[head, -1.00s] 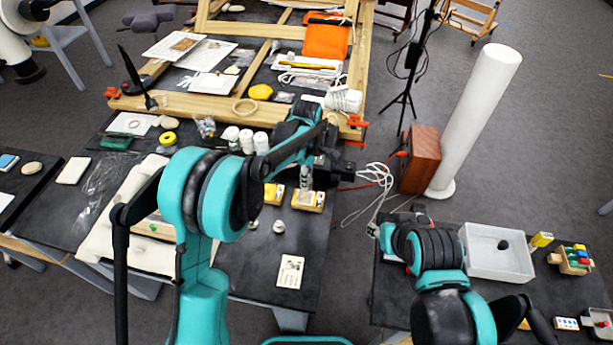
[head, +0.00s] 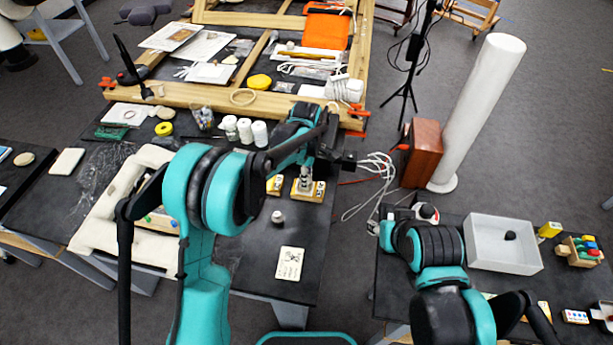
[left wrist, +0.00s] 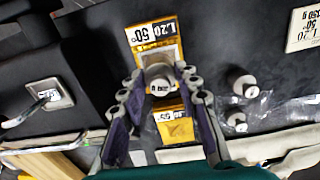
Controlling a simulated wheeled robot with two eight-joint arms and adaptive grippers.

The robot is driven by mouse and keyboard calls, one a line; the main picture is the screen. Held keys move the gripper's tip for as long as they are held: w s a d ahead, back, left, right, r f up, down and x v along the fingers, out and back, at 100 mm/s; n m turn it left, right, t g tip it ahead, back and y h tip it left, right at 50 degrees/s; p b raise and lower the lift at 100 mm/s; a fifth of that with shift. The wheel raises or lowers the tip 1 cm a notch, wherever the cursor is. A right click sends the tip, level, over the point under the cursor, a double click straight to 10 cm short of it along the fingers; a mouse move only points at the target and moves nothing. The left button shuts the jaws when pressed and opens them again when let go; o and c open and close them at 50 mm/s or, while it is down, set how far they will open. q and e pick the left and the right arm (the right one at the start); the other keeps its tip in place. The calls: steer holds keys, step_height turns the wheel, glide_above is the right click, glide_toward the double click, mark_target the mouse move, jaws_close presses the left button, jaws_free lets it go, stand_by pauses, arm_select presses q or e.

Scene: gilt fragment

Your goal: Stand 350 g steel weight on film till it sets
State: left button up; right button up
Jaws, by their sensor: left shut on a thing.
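My left gripper (head: 322,165) is shut on a small grey steel cylinder weight (head: 305,180). In the left wrist view, the weight (left wrist: 160,84) sits between the two fingers (left wrist: 163,98), its label facing the camera. It is over the grey recess of a yellow block marked "L20 50°" (left wrist: 148,32); I cannot tell whether they touch. Another weight (head: 278,217) stands on the dark table, and two (left wrist: 242,84) show in the left wrist view. Crinkled clear film (head: 100,185) lies left of a white cushioned frame (head: 95,232), partly behind my arm.
A printed card (head: 290,263) lies near the front edge. White jars (head: 245,131) and a wooden frame (head: 180,100) are behind. A white tray (head: 500,258) is on the right table. Dark table around the card is clear.

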arm_select(q)
steer(key=shift+f, duration=0.15)
stand_by(0.6)
steer(key=o, duration=0.8)
steer(key=shift+o, duration=0.2)
steer(key=shift+r+p, duration=0.6)
steer(key=shift+r, duration=0.7)
steer(key=o, duration=0.6)
steer(key=shift+c, duration=0.2)
